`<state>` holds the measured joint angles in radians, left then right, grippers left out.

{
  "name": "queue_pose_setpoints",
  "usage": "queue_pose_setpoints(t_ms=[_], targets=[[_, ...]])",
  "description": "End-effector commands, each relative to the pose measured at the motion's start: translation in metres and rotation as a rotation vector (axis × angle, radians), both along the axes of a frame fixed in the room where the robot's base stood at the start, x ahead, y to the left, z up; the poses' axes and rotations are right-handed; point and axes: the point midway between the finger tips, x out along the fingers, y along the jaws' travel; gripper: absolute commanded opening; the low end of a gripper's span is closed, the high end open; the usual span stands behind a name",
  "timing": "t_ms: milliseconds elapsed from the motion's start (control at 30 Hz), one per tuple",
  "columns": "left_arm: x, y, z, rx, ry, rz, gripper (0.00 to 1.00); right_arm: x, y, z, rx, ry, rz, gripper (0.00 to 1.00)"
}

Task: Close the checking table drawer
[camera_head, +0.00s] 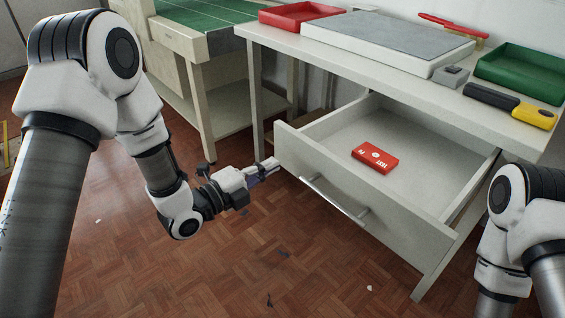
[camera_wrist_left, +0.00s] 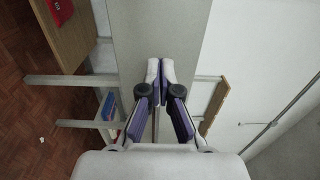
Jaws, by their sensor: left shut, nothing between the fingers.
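The drawer (camera_head: 400,230) of the white checking table (camera_head: 345,62) stands pulled well out, its inside open to view. A silver bar handle (camera_head: 333,200) runs along its front. A red box with white lettering (camera_head: 375,158) lies inside it. My left gripper (camera_head: 274,165) is shut and empty at the left end of the drawer front; I cannot tell whether it touches. In the left wrist view the closed fingertips (camera_wrist_left: 160,66) point at a broad pale panel. My right arm shows at the right edge of the head view, with its gripper out of view.
On the tabletop are a red tray (camera_head: 300,14), a grey-topped slab (camera_head: 395,40), a green tray (camera_head: 525,72) and a yellow-and-black tool (camera_head: 510,105). A green-topped table (camera_head: 205,28) stands to the left. The parquet floor before the drawer is mostly clear.

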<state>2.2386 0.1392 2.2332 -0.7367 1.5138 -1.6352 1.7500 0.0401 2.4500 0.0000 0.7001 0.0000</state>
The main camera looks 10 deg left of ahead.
Motion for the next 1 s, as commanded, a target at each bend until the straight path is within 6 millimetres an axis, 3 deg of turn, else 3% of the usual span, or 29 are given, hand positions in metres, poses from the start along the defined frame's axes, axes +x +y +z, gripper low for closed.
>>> queue_pose_setpoints(t_ms=[233,767,1000], targets=[[0.030,-0.023,-0.001,0.001,-0.001,-0.001,0.00,0.000,0.000,-0.008,0.000,0.000,0.000,0.00],[0.037,-0.026,0.000,0.000,0.001,0.001,0.00,0.000,0.000,-0.008,0.000,0.000,0.000,0.00],[0.060,-0.030,-0.001,0.000,-0.001,0.000,0.00,0.000,0.000,-0.010,0.000,0.000,0.000,0.00]])
